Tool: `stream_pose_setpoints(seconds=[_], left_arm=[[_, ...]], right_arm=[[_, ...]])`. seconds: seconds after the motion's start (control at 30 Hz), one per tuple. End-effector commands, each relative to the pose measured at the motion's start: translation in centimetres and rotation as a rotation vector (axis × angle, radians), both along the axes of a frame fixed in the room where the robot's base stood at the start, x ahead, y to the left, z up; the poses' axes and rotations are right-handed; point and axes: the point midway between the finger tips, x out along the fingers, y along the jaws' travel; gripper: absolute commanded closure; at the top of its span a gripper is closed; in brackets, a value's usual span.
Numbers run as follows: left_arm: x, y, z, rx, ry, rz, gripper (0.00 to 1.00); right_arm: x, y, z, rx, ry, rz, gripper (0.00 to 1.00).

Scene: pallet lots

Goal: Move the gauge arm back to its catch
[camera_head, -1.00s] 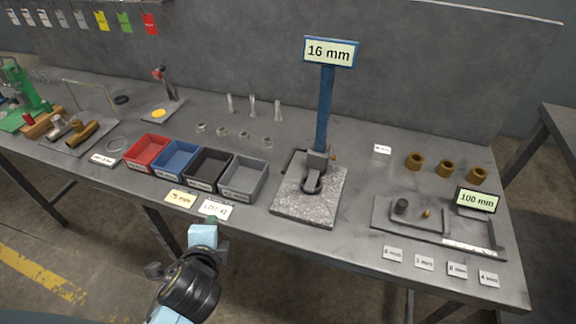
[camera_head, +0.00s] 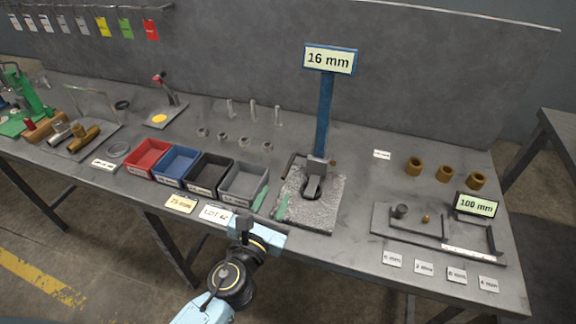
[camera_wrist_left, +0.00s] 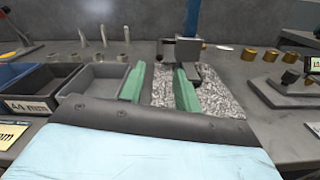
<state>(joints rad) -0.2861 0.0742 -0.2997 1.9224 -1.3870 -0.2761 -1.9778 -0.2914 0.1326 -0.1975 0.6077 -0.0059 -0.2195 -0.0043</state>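The gauge stands on a speckled stone plate (camera_head: 318,215), with a blue post (camera_head: 324,115) carrying a "16 mm" display (camera_head: 330,60). A dark gauge arm (camera_head: 313,182) sits low at the foot of the post, over the plate; its exact contact is too small to tell. In the left wrist view the gauge's metal block (camera_wrist_left: 183,48) shows ahead of the fingers. My left gripper (camera_head: 271,204) is open and empty, its green fingers at the plate's left front edge, short of the arm. It also shows in the left wrist view (camera_wrist_left: 160,90). My right gripper is not in view.
Red (camera_head: 148,158), blue (camera_head: 177,166), black (camera_head: 207,175) and grey (camera_head: 244,184) bins stand left of the plate, the grey one close to my fingers. A second gauge with a "100 mm" display (camera_head: 477,205) and several brass rings (camera_head: 445,173) are at the right.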

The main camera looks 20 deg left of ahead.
Motion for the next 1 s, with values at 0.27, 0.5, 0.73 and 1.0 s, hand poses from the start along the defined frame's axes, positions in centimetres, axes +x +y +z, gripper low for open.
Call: stream_pose_setpoints(seconds=[0.27, 0.5, 0.73, 1.0], left_arm=[[5.9, -0.1, 0.1, -0.003, -0.001, 0.003, 0.67], [9.4, -0.3, 0.0, -0.004, 0.000, 0.002, 0.67], [10.5, -0.3, 0.0, -0.003, 0.001, 0.002, 0.67], [10.5, -0.3, 0.0, -0.003, 0.001, 0.002, 0.73]], right_arm=[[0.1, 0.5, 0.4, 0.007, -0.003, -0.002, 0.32], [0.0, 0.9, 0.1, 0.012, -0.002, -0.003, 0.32], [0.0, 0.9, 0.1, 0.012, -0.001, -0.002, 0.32], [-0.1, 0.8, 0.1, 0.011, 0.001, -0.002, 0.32]])
